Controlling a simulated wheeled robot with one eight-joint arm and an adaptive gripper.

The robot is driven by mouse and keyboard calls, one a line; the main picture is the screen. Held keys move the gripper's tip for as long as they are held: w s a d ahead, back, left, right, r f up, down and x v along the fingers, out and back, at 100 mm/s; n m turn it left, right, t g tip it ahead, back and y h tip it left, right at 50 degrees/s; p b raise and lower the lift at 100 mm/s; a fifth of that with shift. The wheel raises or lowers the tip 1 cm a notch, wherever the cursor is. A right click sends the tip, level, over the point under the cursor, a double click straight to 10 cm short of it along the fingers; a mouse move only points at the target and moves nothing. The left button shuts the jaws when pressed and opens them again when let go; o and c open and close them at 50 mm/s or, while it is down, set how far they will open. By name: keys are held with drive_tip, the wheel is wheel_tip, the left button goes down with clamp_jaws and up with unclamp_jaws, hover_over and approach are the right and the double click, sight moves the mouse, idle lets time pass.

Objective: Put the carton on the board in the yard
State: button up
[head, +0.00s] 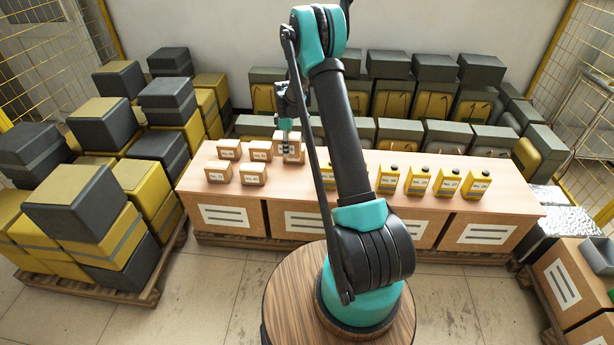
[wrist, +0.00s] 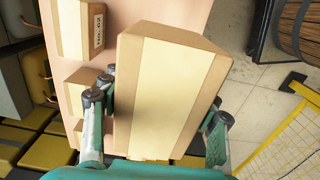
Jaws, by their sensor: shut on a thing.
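A small brown carton (head: 295,156) with a pale label is between the fingers of my gripper (head: 286,142) near the far edge of a long pale board (head: 300,177). In the wrist view the carton (wrist: 165,95) fills the middle, a pale tape strip down its face, with the fingers of my gripper (wrist: 157,118) closed on its two sides. I cannot tell whether its underside touches the board. Several other small labelled cartons (head: 253,175) stand on the board to the left.
Several yellow labelled bottles (head: 418,181) stand on the board's right half, partly behind my arm. Large cartons (head: 225,215) support the board. Stacked grey and yellow boxes (head: 88,205) fill the left; more boxes (head: 435,68) line the back wall. Bare floor (head: 215,290) lies in front.

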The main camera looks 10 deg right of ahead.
wheel_tip(320, 180, down, 18)
drive_tip(key=shift+f, duration=0.1)
idle(0.4)
drive_tip(key=o, duration=1.5)
drive_tip(key=shift+f, duration=0.1)
drive_tip(key=shift+c, duration=0.2)
